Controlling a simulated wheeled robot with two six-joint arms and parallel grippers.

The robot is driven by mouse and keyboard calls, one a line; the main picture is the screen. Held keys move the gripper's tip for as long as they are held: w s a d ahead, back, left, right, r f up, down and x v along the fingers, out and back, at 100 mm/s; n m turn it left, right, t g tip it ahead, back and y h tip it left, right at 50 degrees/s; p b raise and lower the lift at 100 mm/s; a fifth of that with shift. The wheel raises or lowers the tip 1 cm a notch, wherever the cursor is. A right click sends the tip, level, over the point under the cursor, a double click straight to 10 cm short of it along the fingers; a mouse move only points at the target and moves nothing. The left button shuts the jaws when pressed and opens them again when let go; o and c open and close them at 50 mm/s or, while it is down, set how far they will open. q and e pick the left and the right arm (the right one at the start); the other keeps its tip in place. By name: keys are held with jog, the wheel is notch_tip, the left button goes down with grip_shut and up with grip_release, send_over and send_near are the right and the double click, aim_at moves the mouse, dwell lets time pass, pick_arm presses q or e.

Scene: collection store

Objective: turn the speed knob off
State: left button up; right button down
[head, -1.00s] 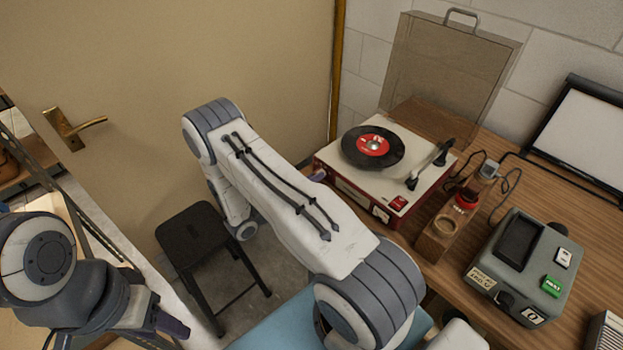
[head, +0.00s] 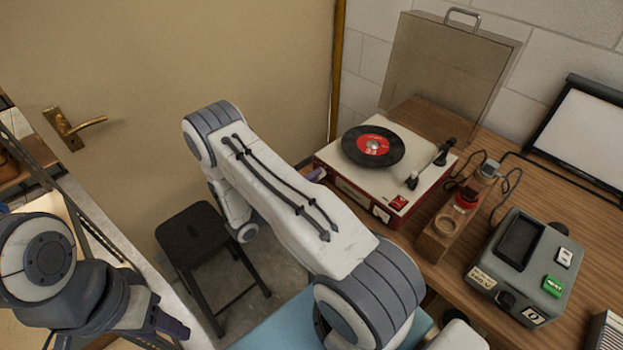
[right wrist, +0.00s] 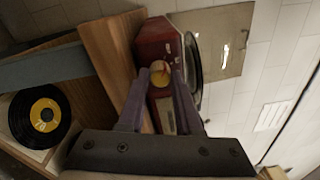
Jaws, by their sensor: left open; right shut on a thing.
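The red and cream record player (head: 408,188) stands on the wooden desk with its clear lid raised. A black record with a red label (head: 372,147) lies on its platter. The round yellowish speed knob (right wrist: 160,72) is on the player's red side in the right wrist view. My right gripper (right wrist: 161,78) is shut on the knob, one purple finger on each side. In the head view the fingertips (head: 318,174) show at the player's left side, and my arm hides the knob. My left gripper (head: 172,327) is open and empty at the lower left, away from the player.
A wooden block with a red-topped piece (head: 466,199) and a grey device with a green button (head: 520,265) stand right of the player. A black stool (head: 192,235) is on the floor. Another record with a yellow label (right wrist: 44,115) shows in the wrist view.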

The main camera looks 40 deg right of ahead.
jog(key=shift+n, duration=0.5)
jog(key=c, duration=0.6)
grip_release()
